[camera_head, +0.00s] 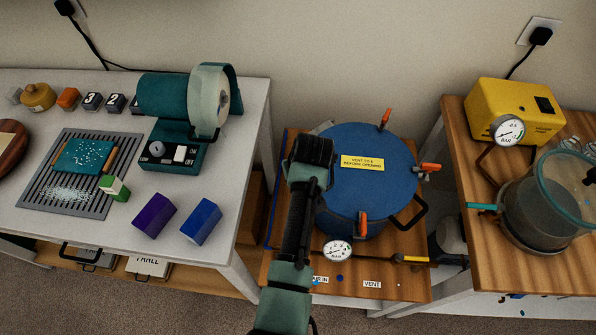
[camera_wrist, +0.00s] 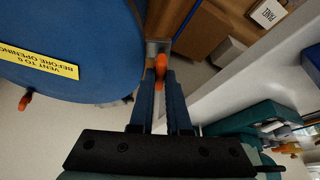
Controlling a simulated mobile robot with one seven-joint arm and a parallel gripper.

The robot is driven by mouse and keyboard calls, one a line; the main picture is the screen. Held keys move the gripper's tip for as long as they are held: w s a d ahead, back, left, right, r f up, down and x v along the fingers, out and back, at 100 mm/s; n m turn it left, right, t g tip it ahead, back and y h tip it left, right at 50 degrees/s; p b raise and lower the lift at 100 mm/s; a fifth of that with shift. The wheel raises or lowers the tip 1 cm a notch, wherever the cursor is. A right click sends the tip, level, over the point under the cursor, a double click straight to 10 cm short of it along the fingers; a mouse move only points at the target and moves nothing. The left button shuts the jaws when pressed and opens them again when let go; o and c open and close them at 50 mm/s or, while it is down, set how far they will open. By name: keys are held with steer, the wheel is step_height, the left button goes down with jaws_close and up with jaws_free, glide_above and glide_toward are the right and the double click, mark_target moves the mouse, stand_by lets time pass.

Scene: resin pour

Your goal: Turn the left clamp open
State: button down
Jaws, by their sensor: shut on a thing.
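The blue pressure pot (camera_head: 360,195) stands on a low wooden stand, its lid bearing a yellow label (camera_head: 362,162) about venting before opening. My gripper (camera_head: 311,152) is at the pot's left rim and hides the left clamp in the head view. In the wrist view the left clamp's orange handle (camera_wrist: 160,66) sits between the fingertips of my gripper (camera_wrist: 162,78), which is shut on it. Other orange-handled clamps are at the back (camera_head: 385,118), right (camera_head: 430,167) and front (camera_head: 363,222) of the rim.
A pressure gauge (camera_head: 337,250) and a yellow-handled valve (camera_head: 405,259) are at the pot's front. A white table (camera_head: 100,220) with a teal machine (camera_head: 180,95) stands left. A wooden bench (camera_head: 480,280) with a yellow pump (camera_head: 515,110) and clear chamber (camera_head: 560,195) stands right.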

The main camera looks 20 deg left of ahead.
steer(key=shift+n, duration=0.3)
steer(key=shift+r, duration=0.1)
steer(key=c, duration=0.9)
jaws_free()
steer(key=v, duration=1.3)
steer(key=shift+w+b, duration=0.15)
steer(key=shift+b, duration=0.15)
